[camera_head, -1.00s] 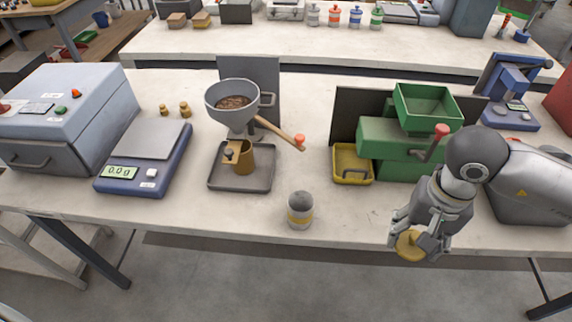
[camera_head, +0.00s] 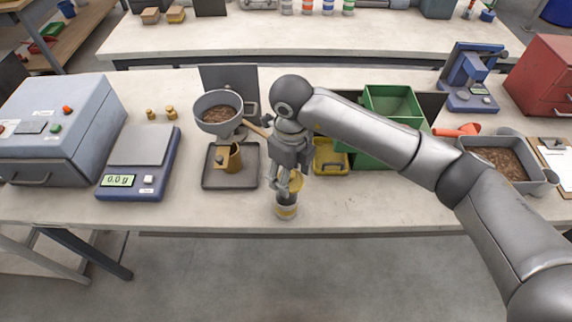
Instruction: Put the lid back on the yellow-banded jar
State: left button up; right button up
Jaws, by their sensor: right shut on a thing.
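The grey jar with a yellow band (camera_head: 286,211) stands upright near the front edge of the bench, partly covered by my gripper. My right gripper (camera_head: 290,187) points down just above the jar, shut on the yellow lid (camera_head: 297,183). The lid is partly hidden by the fingers. I cannot tell whether it touches the jar's rim. My left gripper is not in view.
A hopper (camera_head: 218,112) with a wooden handle and a dark tray (camera_head: 229,182) stand left of my gripper. A scale (camera_head: 140,165) is further left. A yellow bin (camera_head: 333,160) and green machine (camera_head: 390,103) are to the right. Bench front is clear.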

jog(key=shift+a+r+m, duration=0.1)
jog(key=shift+a+m, duration=0.2)
jog(key=shift+m, duration=0.1)
jog(key=shift+a+f, duration=0.1)
jog(key=shift+f, duration=0.1)
jog(key=shift+f+b, duration=0.7)
jog(key=shift+f, duration=0.8)
jog(key=shift+f+b, duration=1.25)
jog(key=shift+f, duration=0.35)
jog(key=shift+b, duration=0.5)
jog(key=shift+f+b, duration=0.15)
jog(key=shift+b, duration=0.55)
jog(key=o, duration=0.8)
jog(key=shift+o, duration=0.2)
